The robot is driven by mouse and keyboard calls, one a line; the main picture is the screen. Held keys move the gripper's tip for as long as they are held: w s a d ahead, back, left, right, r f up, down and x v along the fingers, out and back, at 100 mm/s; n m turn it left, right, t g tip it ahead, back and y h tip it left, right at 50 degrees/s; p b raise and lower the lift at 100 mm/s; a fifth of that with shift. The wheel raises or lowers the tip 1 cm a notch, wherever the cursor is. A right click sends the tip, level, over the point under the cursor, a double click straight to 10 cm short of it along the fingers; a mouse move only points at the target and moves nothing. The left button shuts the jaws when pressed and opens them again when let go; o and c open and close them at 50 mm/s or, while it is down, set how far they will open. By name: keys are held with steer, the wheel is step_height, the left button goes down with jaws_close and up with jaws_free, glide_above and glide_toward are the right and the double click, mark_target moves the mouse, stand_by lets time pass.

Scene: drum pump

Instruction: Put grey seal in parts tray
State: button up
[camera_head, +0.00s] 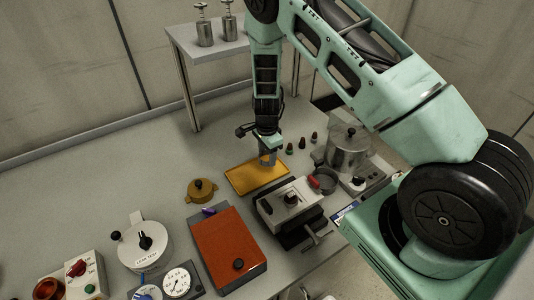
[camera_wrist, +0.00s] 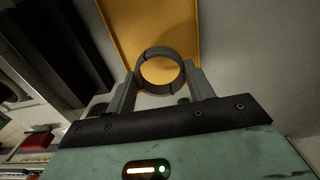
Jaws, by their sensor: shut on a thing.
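My gripper (camera_head: 267,158) points down over the yellow parts tray (camera_head: 243,184). In the wrist view my gripper (camera_wrist: 161,88) is shut on the grey seal (camera_wrist: 160,52), a dark grey ring held between the two fingers. The seal's open middle shows yellow tray surface behind it. The parts tray (camera_wrist: 183,14) fills the upper middle of the wrist view, and its bare floor and low rim show. The seal looks above the tray; the exact gap cannot be told. In the head view the seal is too small to make out.
A grey vise-like fixture (camera_head: 290,203) stands just in front of the tray. A brass lidded pot (camera_head: 201,190) is to its left, and an orange-red box (camera_head: 229,248) is nearer. Several small dark-capped pieces (camera_head: 302,143) and a metal pot (camera_head: 348,148) stand to the right.

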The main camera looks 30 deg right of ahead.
mark_target(267, 168)
steer(key=shift+f, duration=0.2)
steer(key=shift+f+b, duration=0.55)
steer(key=shift+f+b, duration=1)
steer(key=shift+f, duration=0.3)
stand_by(1.5)
steer(key=o, duration=1.4)
steer(key=shift+c, duration=0.2)
steer(key=shift+r, duration=0.1)
step_height(267, 168, up, 8)
steer(key=p, duration=0.5)
steer(key=shift+p, duration=0.35)
